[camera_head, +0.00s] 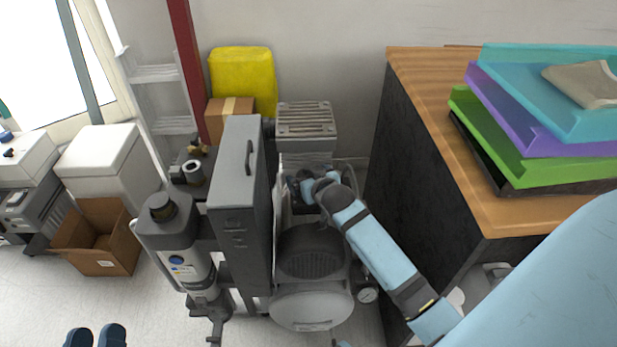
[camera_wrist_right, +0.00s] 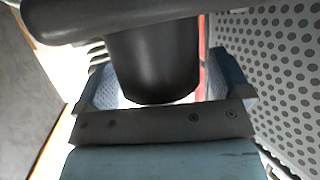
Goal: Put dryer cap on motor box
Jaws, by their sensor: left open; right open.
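A tall grey box with a handle on its lid (camera_head: 240,165), perhaps the motor box, stands in the middle of the head view. To its left a grey dryer cylinder (camera_head: 180,250) has a dark cap-like top (camera_head: 162,208). My right gripper (camera_head: 312,186) is open behind the round motor, to the right of the tall box. In the right wrist view a dark grey rounded part (camera_wrist_right: 155,60) lies between its blue fingers; I cannot tell whether it is the dryer cap. My left gripper (camera_head: 95,337) is open and empty at the bottom left; only its fingertips show.
The round motor (camera_head: 312,255) stands right of the tall box. A ribbed grey unit (camera_head: 306,120) is behind. A wooden-topped cabinet (camera_head: 430,110) with stacked trays (camera_head: 540,150) bounds the right. A perforated panel (camera_wrist_right: 275,75) is close beside my right gripper.

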